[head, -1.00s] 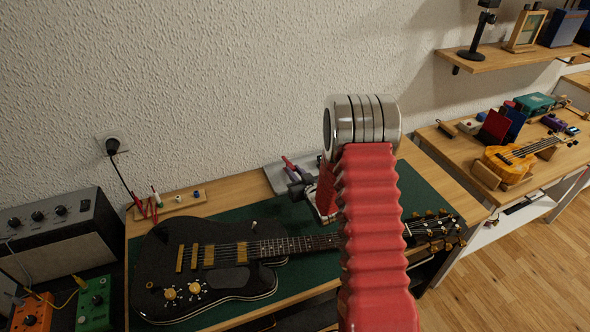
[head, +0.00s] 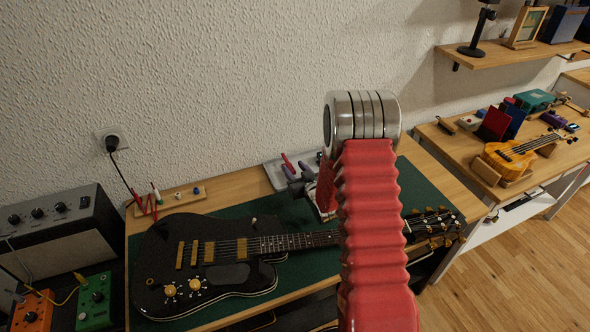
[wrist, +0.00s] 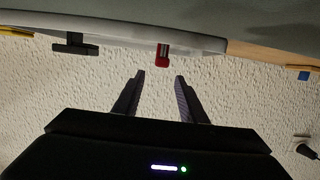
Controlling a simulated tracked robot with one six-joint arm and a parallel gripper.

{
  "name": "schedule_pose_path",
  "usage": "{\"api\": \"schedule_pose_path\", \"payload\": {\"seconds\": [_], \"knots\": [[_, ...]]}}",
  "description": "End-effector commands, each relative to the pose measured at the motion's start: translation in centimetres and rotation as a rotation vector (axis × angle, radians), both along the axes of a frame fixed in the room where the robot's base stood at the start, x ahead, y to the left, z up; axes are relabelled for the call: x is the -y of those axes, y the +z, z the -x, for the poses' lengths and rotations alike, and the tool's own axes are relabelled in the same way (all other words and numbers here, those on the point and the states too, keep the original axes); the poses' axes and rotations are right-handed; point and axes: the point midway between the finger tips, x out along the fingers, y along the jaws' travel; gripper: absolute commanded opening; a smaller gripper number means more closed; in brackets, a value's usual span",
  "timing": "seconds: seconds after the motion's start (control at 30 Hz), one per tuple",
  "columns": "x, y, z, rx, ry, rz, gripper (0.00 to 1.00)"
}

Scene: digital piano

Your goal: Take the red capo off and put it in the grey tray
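My gripper is open and empty in the wrist view (wrist: 160,77), its two dark fingers apart. In the head view its dark end (head: 297,187) is by the grey tray (head: 274,178), partly behind my red arm. The grey tray's pale edge (wrist: 110,28) runs across the top of the wrist view. A small red piece with a silvery part (wrist: 162,55) shows at that edge, beyond the gap between my fingertips; I cannot tell whether it is the capo. The black electric guitar (head: 165,262) lies on the green mat. My arm hides part of its neck, and no capo is clearly visible there.
An amplifier (head: 60,235) and pedals are at the far left. The tray holds a red-handled tool (head: 287,161). A ukulele (head: 510,157) lies on the right-hand table. The textured wall is close behind.

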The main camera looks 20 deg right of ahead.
Motion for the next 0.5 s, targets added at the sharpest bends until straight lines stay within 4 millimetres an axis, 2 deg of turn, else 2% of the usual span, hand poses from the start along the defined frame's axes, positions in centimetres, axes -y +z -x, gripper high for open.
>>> {"api": "schedule_pose_path", "payload": {"seconds": [0.5], "knots": [[0.0, 0.7, 2.4, 0.001, 0.000, 0.000, 0.38]]}}
